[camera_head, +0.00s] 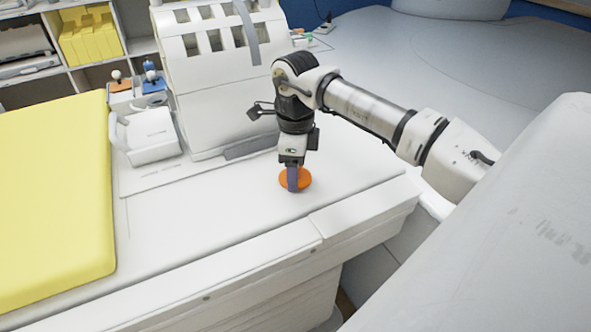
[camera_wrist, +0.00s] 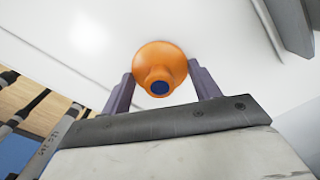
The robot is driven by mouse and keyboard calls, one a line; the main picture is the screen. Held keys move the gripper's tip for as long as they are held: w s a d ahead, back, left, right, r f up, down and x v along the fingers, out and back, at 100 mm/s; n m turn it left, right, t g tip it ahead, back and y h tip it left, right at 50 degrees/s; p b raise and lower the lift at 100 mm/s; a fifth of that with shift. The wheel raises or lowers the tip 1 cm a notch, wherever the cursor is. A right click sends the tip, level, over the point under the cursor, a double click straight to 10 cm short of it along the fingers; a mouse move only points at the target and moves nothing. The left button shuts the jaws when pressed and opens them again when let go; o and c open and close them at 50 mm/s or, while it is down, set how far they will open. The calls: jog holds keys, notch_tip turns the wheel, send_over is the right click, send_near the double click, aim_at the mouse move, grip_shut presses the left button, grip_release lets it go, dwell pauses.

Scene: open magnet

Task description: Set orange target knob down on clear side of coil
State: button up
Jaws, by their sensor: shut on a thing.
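The orange target knob (camera_head: 303,180) is between the fingers of my gripper (camera_head: 293,180), over the white table top to the right of the coil. In the wrist view the knob (camera_wrist: 160,70) shows a round orange flange, a narrower neck and a dark blue end, with one finger of my gripper (camera_wrist: 160,88) on each side. My gripper is shut on it and points down. The coil (camera_head: 215,75) is the white slotted housing at the back of the table. I cannot tell whether the knob touches the table top.
A yellow pad (camera_head: 55,190) covers the table's left part. A white box with a handle (camera_head: 150,135) stands left of the coil, near small orange and blue holders (camera_head: 150,82). The white table top (camera_head: 215,210) is bare in front of the coil. Its front edge (camera_head: 320,235) is close.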

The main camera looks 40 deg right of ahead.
jog(key=shift+f, duration=0.1)
jog(key=o, duration=1)
notch_tip(320, 180, up, 12)
jog(key=shift+r+b, duration=0.15)
jog(key=shift+b, duration=0.2)
